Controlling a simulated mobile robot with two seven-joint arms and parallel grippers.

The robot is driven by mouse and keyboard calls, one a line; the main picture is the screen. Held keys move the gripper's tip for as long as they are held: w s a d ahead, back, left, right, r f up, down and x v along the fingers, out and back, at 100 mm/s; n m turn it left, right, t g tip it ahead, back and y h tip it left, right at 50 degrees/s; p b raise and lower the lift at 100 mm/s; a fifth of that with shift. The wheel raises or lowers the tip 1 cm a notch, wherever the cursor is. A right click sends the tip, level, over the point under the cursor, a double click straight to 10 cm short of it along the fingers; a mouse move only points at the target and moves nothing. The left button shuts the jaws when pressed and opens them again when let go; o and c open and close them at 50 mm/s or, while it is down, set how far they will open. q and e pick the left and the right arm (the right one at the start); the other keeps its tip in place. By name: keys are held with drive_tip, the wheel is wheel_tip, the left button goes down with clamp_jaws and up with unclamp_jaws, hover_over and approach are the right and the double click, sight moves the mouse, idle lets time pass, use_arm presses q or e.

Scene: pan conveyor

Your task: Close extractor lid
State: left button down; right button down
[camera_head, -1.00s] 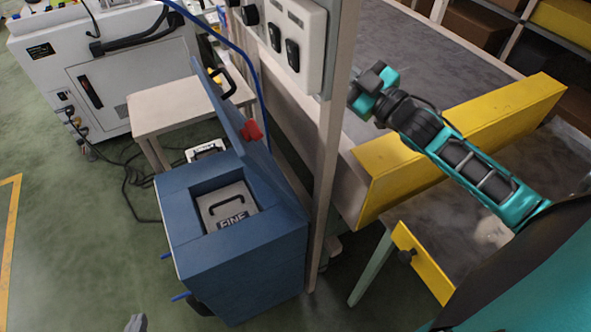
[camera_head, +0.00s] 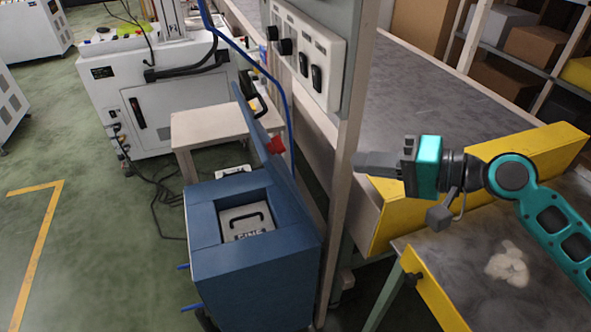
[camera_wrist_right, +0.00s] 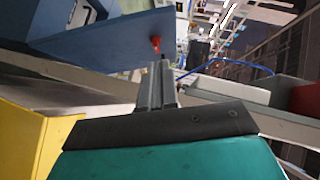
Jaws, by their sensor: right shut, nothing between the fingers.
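The blue extractor (camera_head: 265,262) stands on the floor left of the post in the head view. A box with a black handle, marked FINE (camera_head: 243,222), sits inside the opening. My right gripper (camera_head: 362,160) is shut and empty, pointing left, beyond the post from the extractor. In the right wrist view its fingers (camera_wrist_right: 162,75) point toward the blue lid (camera_wrist_right: 110,40) and red part (camera_wrist_right: 156,44). My left gripper is not in view.
A post with a switch panel (camera_head: 306,55) stands between the right gripper and the extractor. A yellow-edged conveyor (camera_head: 400,215) lies under the right arm. A small table (camera_head: 215,125) and white machine (camera_head: 150,95) stand behind. Floor at left is clear.

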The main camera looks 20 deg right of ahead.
sight(275, 167)
drive_tip(key=shift+s+a+f+p+x, duration=0.1)
drive_tip(key=shift+s+a+p+x, duration=0.15)
drive_tip(key=shift+x, duration=1.85)
drive_tip(key=shift+s+a+f+p+x, duration=0.1)
drive_tip(key=shift+s+a+p+x, duration=0.2)
drive_tip(key=shift+x, duration=1.85)
drive_tip(key=shift+s+a+f+p+x, duration=0.1)
drive_tip(key=shift+s+a+x, duration=0.25)
drive_tip(key=shift+x, duration=1.75)
